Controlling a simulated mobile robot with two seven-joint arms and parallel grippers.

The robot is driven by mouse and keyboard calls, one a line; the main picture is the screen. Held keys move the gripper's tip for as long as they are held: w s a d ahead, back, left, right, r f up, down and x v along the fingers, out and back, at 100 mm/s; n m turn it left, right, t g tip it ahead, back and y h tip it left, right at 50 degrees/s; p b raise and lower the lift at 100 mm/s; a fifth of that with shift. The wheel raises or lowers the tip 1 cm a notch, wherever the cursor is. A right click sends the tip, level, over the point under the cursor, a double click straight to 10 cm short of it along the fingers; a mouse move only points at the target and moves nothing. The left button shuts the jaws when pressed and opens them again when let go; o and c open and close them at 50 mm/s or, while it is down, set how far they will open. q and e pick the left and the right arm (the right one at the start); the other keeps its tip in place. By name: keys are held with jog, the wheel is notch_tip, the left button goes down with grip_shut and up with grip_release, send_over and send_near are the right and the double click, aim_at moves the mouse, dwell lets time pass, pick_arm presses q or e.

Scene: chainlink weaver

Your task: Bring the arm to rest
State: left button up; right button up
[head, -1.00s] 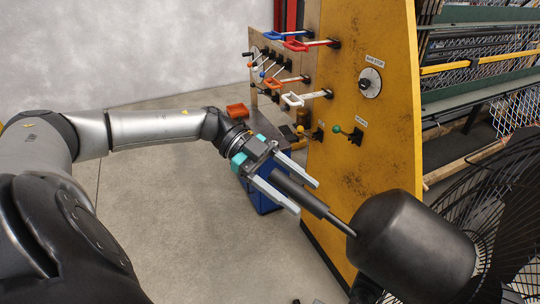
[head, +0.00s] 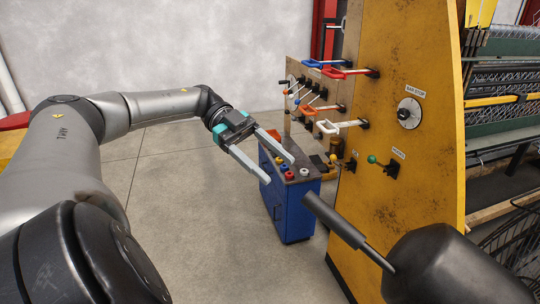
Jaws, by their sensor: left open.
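My left arm comes in from the left, and its gripper (head: 279,170) is open with two long grey fingers apart. Nothing is between the fingers. The fingertips appear in front of the blue cabinet (head: 292,215), left of the yellow machine panel; I cannot tell how far apart they are in depth. My right gripper is not in view.
The yellow panel (head: 395,215) carries red, blue and white handles, a round dial (head: 409,113) and a green-knobbed lever (head: 372,159). Bare floor (head: 190,220) lies left of the cabinet.

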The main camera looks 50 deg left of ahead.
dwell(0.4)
pick_arm(q)
jog(key=w+a+f+n+t+y+b, duration=0.1)
jog(key=w+f+n+t+y+b, duration=0.3)
jog(key=f, duration=0.8)
jog(key=w+a+f+n+t+h+b, duration=0.1)
jog(key=w+f+n+t+b, duration=0.15)
jog(key=w+f+t, duration=0.7)
jog(key=s+f+n+g+y+b, duration=0.1)
jog(key=s+f+n+y, duration=0.25)
jog(key=f, duration=1.05)
jog(key=s+f+n+g+y+b, duration=0.25)
jog(key=s+f+y, duration=0.25)
jog(key=f, duration=0.8)
jog(key=s+d+f+n+g+y+b, duration=0.15)
jog(key=s+d+f, duration=0.25)
jog(key=s+f, duration=0.45)
jog(key=s+d+f+n+g+y+b, duration=0.1)
jog(key=s+d+f+n+g, duration=0.15)
jog(key=s+f, duration=0.6)
jog(key=s+d+f+g+b, duration=0.1)
jog(key=s+d+f+g, duration=0.2)
jog(key=s+d+f, duration=0.3)
jog(key=s+d+f+g+b, duration=0.1)
jog(key=s+d+f+g, duration=0.3)
jog(key=s, duration=0.7)
jog(key=d+f, duration=0.2)
jog(key=d, duration=0.2)
jog(key=shift+d+f, duration=0.25)
jog(key=shift+f, duration=0.1)
